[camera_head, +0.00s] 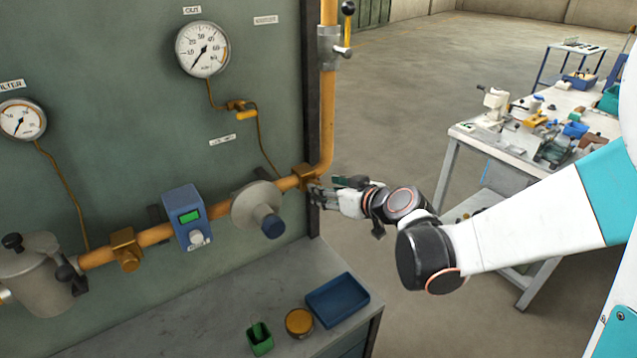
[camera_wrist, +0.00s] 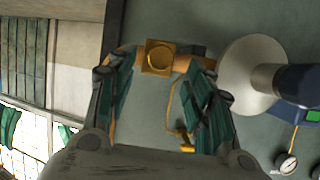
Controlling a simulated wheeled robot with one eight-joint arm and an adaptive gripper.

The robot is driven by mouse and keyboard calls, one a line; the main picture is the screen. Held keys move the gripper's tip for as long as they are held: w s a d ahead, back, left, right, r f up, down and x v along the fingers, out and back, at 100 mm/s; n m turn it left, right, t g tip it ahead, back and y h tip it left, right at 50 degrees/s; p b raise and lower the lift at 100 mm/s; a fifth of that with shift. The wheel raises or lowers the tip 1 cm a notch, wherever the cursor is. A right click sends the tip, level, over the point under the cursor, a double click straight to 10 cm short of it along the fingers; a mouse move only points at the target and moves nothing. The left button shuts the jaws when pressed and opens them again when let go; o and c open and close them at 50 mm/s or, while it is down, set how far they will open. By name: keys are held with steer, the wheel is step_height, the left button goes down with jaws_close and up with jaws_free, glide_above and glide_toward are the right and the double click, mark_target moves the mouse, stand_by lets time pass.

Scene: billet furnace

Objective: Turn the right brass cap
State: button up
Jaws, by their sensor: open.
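The right brass cap (camera_wrist: 158,58) is a square-faced brass fitting on the orange pipe, at the top middle of the wrist view. In the head view its brass block (camera_head: 304,174) is at the pipe's right end, near the bend. My gripper (camera_head: 318,194) is just right of and below it, in front of the panel. The green-padded fingers of my gripper (camera_wrist: 160,66) are apart, one on each side of the cap in the wrist view. I cannot tell whether they touch it. The left brass cap (camera_head: 127,251) is further left along the pipe.
A grey round regulator with a blue knob (camera_head: 272,226) is close left of my gripper. A blue meter box (camera_head: 187,217) and a grey filter pot (camera_head: 37,275) follow along the pipe. Below, a counter holds a blue tray (camera_head: 337,299), a brass-coloured tin (camera_head: 299,322) and a green container (camera_head: 260,339).

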steer(key=x, duration=0.4)
steer(key=shift+w+a+f+b, duration=0.15)
steer(key=shift+w+a+b, duration=0.1)
steer(key=shift+w+b, duration=0.05)
steer(key=c, duration=1.1)
